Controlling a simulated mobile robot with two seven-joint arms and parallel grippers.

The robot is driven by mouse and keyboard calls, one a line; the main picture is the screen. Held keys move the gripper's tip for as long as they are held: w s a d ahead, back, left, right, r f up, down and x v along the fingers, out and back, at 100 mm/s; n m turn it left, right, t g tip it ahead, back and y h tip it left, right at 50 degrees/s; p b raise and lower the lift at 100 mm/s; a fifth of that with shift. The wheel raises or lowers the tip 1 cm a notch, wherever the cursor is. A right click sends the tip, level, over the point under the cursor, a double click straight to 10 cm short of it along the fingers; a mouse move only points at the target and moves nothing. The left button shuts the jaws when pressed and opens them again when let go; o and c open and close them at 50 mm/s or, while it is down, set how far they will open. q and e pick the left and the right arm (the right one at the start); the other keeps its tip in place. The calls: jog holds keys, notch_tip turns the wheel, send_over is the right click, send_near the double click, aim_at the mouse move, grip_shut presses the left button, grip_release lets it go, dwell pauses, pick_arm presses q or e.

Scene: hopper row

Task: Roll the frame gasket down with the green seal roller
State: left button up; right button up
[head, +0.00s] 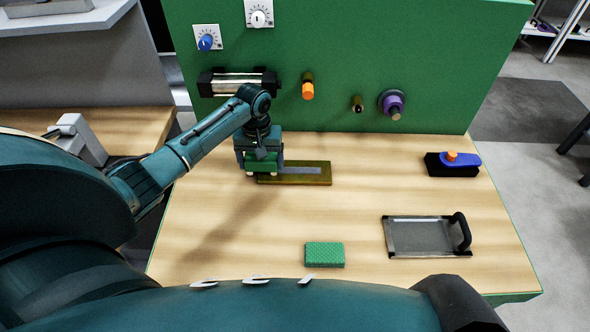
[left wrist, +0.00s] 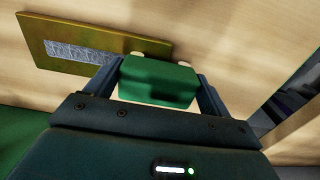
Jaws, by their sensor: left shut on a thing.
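The green seal roller (left wrist: 158,84) is a green block with small pale wheel ends, held between the fingers of my left gripper (head: 262,163). In the head view the roller is partly hidden by the gripper and sits at the left end of an olive-gold plate (head: 322,180). A grey strip (head: 300,170), apparently the frame gasket, runs along the plate. In the left wrist view the plate (left wrist: 32,38) lies beyond the roller, its near end close to the wheels. I cannot tell whether the wheels touch it. My right gripper is not in view.
A green panel (head: 330,60) with knobs and a handle bar (head: 238,84) stands behind the table. A green sponge-like block (head: 324,255), a framed tray with a black handle (head: 418,235) and a blue-black block (head: 452,165) lie on the table. The middle right is clear.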

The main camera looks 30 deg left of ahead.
pick_arm(q)
jog(key=shift+r, duration=0.9)
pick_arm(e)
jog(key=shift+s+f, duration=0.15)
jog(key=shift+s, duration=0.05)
pick_arm(q)
jog(key=shift+r, duration=0.15)
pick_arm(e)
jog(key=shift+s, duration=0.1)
pick_arm(q)
jog(key=shift+w+r, duration=0.1)
jog(key=shift+r, duration=1.8)
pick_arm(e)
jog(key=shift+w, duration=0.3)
